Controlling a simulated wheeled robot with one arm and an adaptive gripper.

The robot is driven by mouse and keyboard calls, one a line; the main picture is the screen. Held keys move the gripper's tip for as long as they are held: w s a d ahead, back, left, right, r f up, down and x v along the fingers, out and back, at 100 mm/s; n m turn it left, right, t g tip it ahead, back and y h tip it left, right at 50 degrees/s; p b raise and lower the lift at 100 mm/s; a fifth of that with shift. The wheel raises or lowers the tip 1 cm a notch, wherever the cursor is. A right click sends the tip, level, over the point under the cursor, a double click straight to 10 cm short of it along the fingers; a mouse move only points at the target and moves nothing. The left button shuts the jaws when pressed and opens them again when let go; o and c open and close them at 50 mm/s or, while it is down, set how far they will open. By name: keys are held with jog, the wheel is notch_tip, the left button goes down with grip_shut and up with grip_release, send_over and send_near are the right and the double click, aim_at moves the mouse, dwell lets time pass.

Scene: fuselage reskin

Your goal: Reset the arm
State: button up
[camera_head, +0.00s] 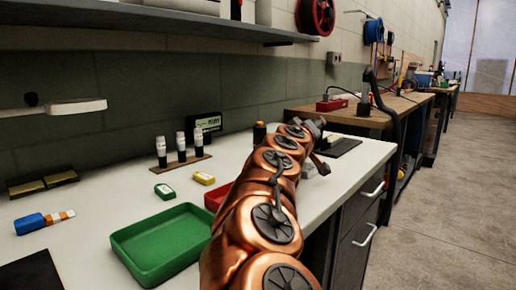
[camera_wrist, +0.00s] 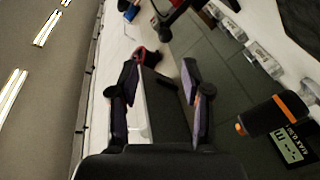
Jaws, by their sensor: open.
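My copper-coloured arm (camera_head: 262,212) reaches from the bottom of the head view, out over the white bench. My gripper (camera_head: 320,163) is at its far end, above the bench near the right edge, and is small and partly hidden by the arm. In the wrist view my gripper (camera_wrist: 160,78) shows two dark fingers standing apart, with nothing held between them. The wrist view is tilted, with ceiling lights on the left and the tiled wall on the right.
A green tray (camera_head: 161,246) and a partly hidden red tray (camera_head: 215,195) lie on the white bench (camera_head: 110,200). Small yellow (camera_head: 204,178) and green (camera_head: 164,191) blocks lie behind them. Several bottles (camera_head: 181,147) stand near the wall. A shelf (camera_head: 160,22) overhangs the bench. Open floor (camera_head: 470,200) lies right.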

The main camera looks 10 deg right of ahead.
jog(key=s+d+r+m+g+p, duration=0.3)
jog(key=s+d+r+g+p, duration=0.15)
jog(key=s+p, duration=0.55)
jog(key=s+d+r+m+g+p, duration=0.35)
jog(key=s+d+p, duration=0.25)
jog(key=s+p, duration=0.35)
jog(key=s+a+n+g+y+p, duration=0.1)
jog(key=s+a+g+y+p, duration=0.2)
jog(key=s+a+p, duration=0.3)
jog(key=s+a+n+g+y+p, duration=0.2)
jog(key=s+a+p, duration=0.4)
jog(key=s+p, duration=0.3)
jog(key=s+a+n+g+y+p, duration=0.2)
jog(key=s+a+y+p, duration=0.3)
jog(key=s, duration=0.9)
jog(key=a+g+p, duration=0.1)
jog(key=p, duration=0.2)
jog(key=shift+s+a+r+g, duration=0.15)
jog(key=shift+s+a+g, duration=0.1)
jog(key=shift+g, duration=0.15)
